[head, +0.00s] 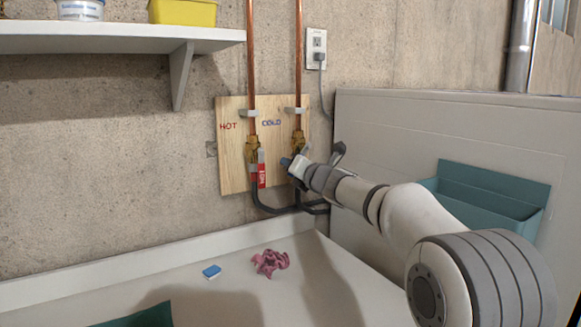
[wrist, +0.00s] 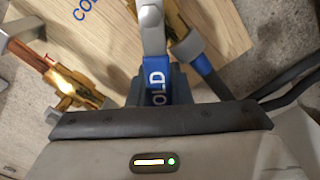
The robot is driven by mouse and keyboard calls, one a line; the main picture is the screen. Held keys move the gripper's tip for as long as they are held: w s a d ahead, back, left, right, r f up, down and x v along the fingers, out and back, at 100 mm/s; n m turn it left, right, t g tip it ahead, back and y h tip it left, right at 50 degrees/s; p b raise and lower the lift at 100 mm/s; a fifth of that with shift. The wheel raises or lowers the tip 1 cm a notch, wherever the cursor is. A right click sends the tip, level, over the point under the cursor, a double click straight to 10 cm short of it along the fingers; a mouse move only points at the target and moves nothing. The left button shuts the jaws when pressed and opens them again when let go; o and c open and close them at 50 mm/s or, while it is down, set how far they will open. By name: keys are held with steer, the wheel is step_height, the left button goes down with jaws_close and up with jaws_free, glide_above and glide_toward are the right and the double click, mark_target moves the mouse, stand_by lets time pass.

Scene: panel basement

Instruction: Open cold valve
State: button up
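The cold valve (head: 298,139) is brass, on the right copper pipe under the COLD label. In the wrist view its brass body (wrist: 181,22) is at the top. Its blue handle (wrist: 157,76), with the letters OLD showing, joins a grey metal part and runs down between my dark fingers. My gripper (wrist: 159,84) is closed around this handle, fingers close on both sides; the far end is hidden between them. In the head view my gripper (head: 299,167) is just below the cold valve and covers part of it.
The hot valve (head: 252,145) with its red handle (head: 261,170) is close on the left. Dark hoses (head: 270,208) run below. A shelf (head: 125,40) is upper left; a teal bin (head: 485,195) is at right.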

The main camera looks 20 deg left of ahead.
steer(key=o, duration=0.4)
steer(key=shift+f, duration=0.1)
steer(key=shift+o, duration=0.2)
steer(key=shift+d+f, duration=0.1)
